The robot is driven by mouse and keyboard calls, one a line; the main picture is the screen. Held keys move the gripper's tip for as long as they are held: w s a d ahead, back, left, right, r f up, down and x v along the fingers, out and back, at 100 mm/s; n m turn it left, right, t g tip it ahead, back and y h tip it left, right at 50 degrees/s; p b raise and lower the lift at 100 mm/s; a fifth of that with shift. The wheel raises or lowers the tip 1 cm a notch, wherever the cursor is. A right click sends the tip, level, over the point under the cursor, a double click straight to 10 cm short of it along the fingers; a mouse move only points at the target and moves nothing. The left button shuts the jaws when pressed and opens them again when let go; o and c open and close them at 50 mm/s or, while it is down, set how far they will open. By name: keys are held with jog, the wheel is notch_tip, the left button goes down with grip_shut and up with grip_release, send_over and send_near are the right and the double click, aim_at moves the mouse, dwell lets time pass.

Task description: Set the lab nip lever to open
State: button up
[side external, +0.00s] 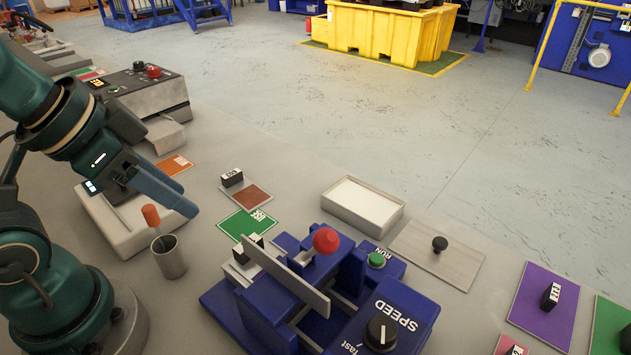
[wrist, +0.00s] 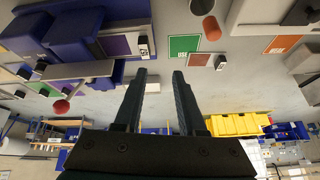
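The lab nip is a blue machine (side external: 270,305) at the bottom middle of the side view, with a grey flat bar (side external: 285,277) across it. A red ball knob (side external: 326,240) stands at its back; its link to the lever is partly hidden. In the wrist view the blue machine (wrist: 70,35) is at upper left and the red ball (wrist: 61,107) hangs below it. My gripper (side external: 184,202) is in the air to the left of the machine, clear of the knob. In the wrist view its fingers (wrist: 160,74) are apart, with nothing between them.
A metal cup (side external: 170,258) with an orange-handled tool (side external: 151,216) stands below my gripper. Near the machine are a green RUN button (side external: 376,260), a SPEED dial (side external: 381,333), a white tray (side external: 362,206) and a black-knobbed plate (side external: 455,258). A control box (side external: 140,92) stands behind.

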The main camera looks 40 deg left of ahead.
aim_at(319, 246)
jog(key=w+d+m+g+h, duration=0.1)
jog(key=w+d+m, duration=0.1)
jog(key=d+m, duration=0.2)
jog(key=w+d+r+m+g+h, duration=0.1)
jog(key=w+d+m, duration=0.1)
jog(key=d+m, duration=0.3)
jog(key=w+d+r+m+g+h, duration=0.1)
jog(key=w+d+m+g+h, duration=0.1)
jog(key=d+m, duration=0.3)
jog(key=shift+d+r, duration=0.15)
jog(key=shift+d, duration=0.15)
jog(key=shift+s+d+f, duration=0.1)
jog(key=shift+d+f, duration=0.2)
jog(key=shift+f, duration=0.3)
jog(key=shift+x, duration=1.95)
grip_shut()
jog(key=shift+d+r, duration=0.1)
jog(key=shift+r, duration=0.1)
